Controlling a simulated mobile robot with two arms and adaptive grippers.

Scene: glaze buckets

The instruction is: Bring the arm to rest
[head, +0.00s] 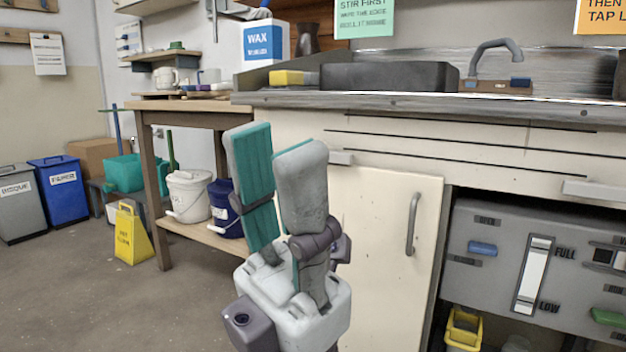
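My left gripper (272,140) points upward in the lower middle of the head view, in front of the cream cabinet. Its two fingers, with teal pads, stand apart with nothing between them. It touches nothing that I can see. A white bucket (187,196) and a dark blue bucket (222,210) stand on the low shelf of the wooden table, to the left behind the gripper. The blue bucket is partly hidden by the gripper. My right gripper is not in view.
The cream cabinet door (385,225) with its grey handle is behind the gripper. A grey panel with a gauge (533,275) is at right. A yellow floor sign (131,235) and grey and blue bins (62,190) stand left. The floor at lower left is clear.

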